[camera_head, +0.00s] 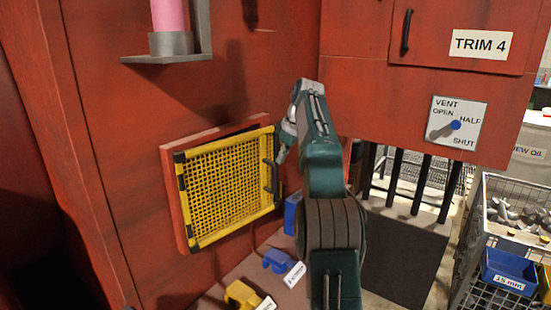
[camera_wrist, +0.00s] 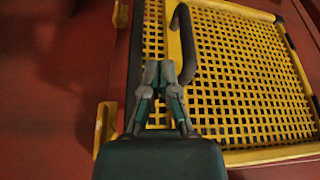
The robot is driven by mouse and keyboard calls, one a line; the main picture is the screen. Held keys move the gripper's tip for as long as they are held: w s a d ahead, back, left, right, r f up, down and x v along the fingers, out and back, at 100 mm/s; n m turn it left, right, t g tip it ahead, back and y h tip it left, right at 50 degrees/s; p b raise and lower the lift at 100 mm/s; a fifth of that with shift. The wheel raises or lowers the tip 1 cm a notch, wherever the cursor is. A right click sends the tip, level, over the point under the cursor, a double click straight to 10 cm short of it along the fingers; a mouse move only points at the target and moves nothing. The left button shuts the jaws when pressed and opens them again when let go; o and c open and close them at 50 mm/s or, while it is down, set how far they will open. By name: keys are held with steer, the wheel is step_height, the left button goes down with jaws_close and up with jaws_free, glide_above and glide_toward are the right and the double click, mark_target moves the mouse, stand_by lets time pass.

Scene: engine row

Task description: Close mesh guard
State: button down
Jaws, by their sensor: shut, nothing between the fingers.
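The mesh guard (camera_head: 228,182) is a yellow grid panel with black corners, set in front of a red frame on the red wall. In the head view I cannot tell whether it sits flush. A dark curved handle (camera_head: 269,177) stands on its right edge. My gripper (camera_head: 281,157) is beside the handle's upper part. In the wrist view the guard (camera_wrist: 245,75) fills the right side. My gripper (camera_wrist: 160,73) is shut and empty, its tips in front of the mesh just left of the handle (camera_wrist: 186,42). Contact with the handle is unclear.
Yellow brackets (camera_wrist: 105,128) are on the red surface left of the guard in the wrist view. A pink cylinder (camera_head: 168,16) stands on a grey bracket above. A vent dial (camera_head: 458,124) is at right.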

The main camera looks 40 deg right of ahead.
mark_target(274, 168)
steer(key=s+d, duration=0.4)
steer(key=s, duration=0.6)
steer(key=s+a+r+m+t+h, duration=0.2)
steer(key=s+a+m+t, duration=0.35)
steer(key=a, duration=0.25)
steer(key=w+d+f, duration=0.1)
steer(key=w+f, duration=0.5)
steer(key=w, duration=0.6)
steer(key=shift+w+f, duration=0.25)
steer(key=shift+f, duration=0.1)
steer(key=w+n+y, duration=0.1)
steer(key=w, duration=0.1)
steer(key=w+n, duration=0.1)
steer(key=w, duration=0.1)
steer(key=shift+w+d+n+y, duration=0.15)
steer(key=shift+w+n+y, duration=0.1)
steer(key=shift+w+y, duration=0.15)
steer(key=shift+w+r, duration=0.1)
